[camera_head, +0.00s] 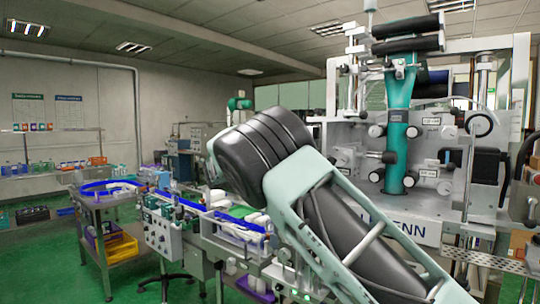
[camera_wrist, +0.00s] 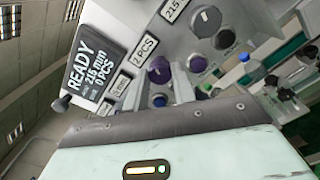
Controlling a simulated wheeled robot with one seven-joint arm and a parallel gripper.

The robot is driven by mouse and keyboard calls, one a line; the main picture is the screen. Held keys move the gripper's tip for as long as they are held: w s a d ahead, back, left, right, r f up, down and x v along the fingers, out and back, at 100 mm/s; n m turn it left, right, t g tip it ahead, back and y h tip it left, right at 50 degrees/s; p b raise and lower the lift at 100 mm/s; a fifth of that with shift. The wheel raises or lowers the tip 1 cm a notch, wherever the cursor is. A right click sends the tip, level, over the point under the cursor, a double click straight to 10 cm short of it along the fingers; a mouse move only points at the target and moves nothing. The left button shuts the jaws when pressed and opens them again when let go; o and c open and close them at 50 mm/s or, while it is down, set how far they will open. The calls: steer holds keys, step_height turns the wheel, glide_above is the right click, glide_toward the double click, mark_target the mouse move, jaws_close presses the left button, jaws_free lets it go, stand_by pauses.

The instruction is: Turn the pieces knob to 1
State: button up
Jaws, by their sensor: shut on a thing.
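In the wrist view, a tilted control panel carries a dark display (camera_wrist: 93,62) reading READY, 215 mm, 0 PCS. A label (camera_wrist: 144,50) on it reads 2 PCS. Beside this label is a round purple knob (camera_wrist: 159,69), which I take for the pieces knob. My gripper (camera_wrist: 164,78) has its two pale fingers on either side of this knob and is shut on it. The knob's pointer mark is too small to read. In the head view my arm hides the gripper and this panel.
Bottles (camera_wrist: 253,67) stand beyond the panel at right. In the head view, the tall machine (camera_head: 395,130) stands right, and a bench (camera_head: 108,200) stands left.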

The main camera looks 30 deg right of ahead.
steer(key=shift+a+r+n+p, duration=0.1)
steer(key=shift+n+p, duration=2.65)
steer(key=shift+n, duration=0.05)
steer(key=o, duration=1)
steer(key=b+v, duration=0.5)
steer(key=v, duration=1.2)
steer(key=shift+a, duration=0.15)
